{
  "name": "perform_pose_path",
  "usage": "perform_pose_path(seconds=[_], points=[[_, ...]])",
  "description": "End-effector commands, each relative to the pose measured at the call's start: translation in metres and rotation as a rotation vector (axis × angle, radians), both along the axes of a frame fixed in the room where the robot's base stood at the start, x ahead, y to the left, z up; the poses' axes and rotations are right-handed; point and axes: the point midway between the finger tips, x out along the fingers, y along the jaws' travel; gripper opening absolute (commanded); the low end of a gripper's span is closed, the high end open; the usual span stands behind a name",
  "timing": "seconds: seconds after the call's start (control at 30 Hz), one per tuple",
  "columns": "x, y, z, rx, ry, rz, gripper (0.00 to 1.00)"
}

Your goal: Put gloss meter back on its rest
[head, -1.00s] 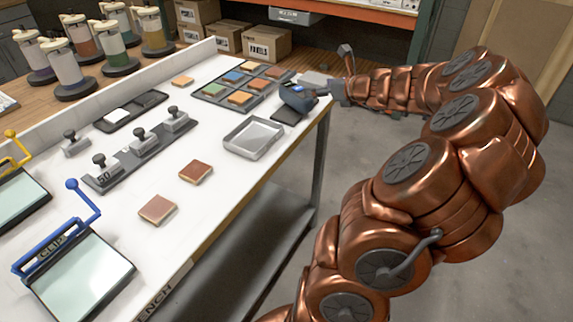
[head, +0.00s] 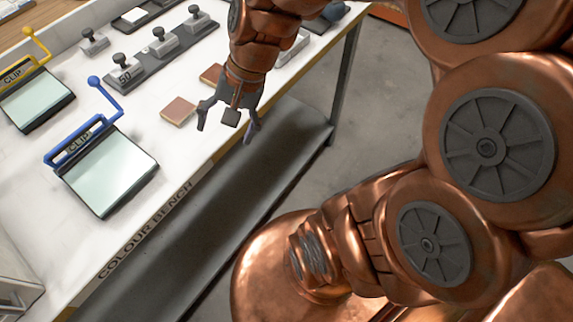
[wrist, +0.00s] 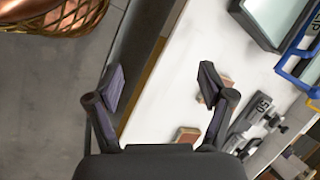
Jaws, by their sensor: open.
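The gloss meter (head: 334,11) is a small blue and dark device at the top edge of the head view, partly cut off. It appears to sit on or against a dark flat pad (head: 317,26) near the bench's right edge; its exact seating is unclear. My gripper (head: 226,132) is open and empty, well away from it, over the bench's front edge near the brown tiles. In the wrist view my gripper (wrist: 163,83) shows two spread fingers with nothing between them. The gloss meter does not show in the wrist view.
Two brown tiles (head: 178,110) lie near my gripper. A blue-handled clip board (head: 110,172), a yellow-handled one (head: 35,100) and a stamp rack (head: 160,52) stand on the white bench. A grey shelf (head: 205,235) lies below; the floor is clear.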

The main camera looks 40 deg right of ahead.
Motion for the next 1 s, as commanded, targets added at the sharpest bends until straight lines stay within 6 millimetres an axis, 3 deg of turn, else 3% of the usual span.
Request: perform_pose_path(seconds=[0.1,0.2,0.33,0.5,0.8,1.0], points=[[-0.056,0.002,-0.012,-0.147,0.029,0.281,0.81],[-0.091,-0.009,-0.019,-0.245,0.057,0.469,0.81],[-0.123,-0.024,-0.023,-0.326,0.096,0.636,0.81],[-0.138,-0.036,-0.024,-0.370,0.113,0.721,0.81],[-0.138,-0.036,-0.023,-0.371,0.116,0.724,0.81],[-0.138,-0.036,-0.003,-0.370,0.115,0.723,0.81]])
